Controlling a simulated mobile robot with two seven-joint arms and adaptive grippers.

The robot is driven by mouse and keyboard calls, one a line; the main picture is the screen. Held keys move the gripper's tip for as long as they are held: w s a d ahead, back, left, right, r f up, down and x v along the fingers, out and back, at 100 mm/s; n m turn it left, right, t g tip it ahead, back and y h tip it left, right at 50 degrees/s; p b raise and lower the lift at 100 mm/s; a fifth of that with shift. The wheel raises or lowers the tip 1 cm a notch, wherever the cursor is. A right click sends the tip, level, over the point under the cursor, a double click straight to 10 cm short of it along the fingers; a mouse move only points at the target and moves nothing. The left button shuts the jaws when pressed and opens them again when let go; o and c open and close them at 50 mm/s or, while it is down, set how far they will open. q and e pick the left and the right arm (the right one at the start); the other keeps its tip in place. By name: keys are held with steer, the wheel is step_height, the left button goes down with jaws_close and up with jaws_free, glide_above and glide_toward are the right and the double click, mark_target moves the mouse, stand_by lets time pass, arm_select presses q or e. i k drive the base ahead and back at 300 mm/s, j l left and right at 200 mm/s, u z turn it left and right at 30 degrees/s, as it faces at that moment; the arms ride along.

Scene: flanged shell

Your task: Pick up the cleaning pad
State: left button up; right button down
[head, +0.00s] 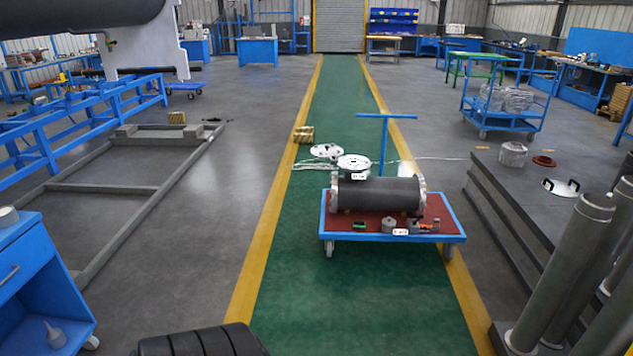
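A blue cart (449,238) with a red top stands on the green walkway. A dark flanged shell (380,193) lies on it. Neither of my grippers is in view.
Grey stacked plates (500,195) and upright pipes (562,265) stand at right. A blue cabinet (40,285) is at lower left, near a low grey frame (135,200). White discs (353,162) show behind the shell.

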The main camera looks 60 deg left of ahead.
mark_target(358, 224)
steer(key=u, duration=1.65)
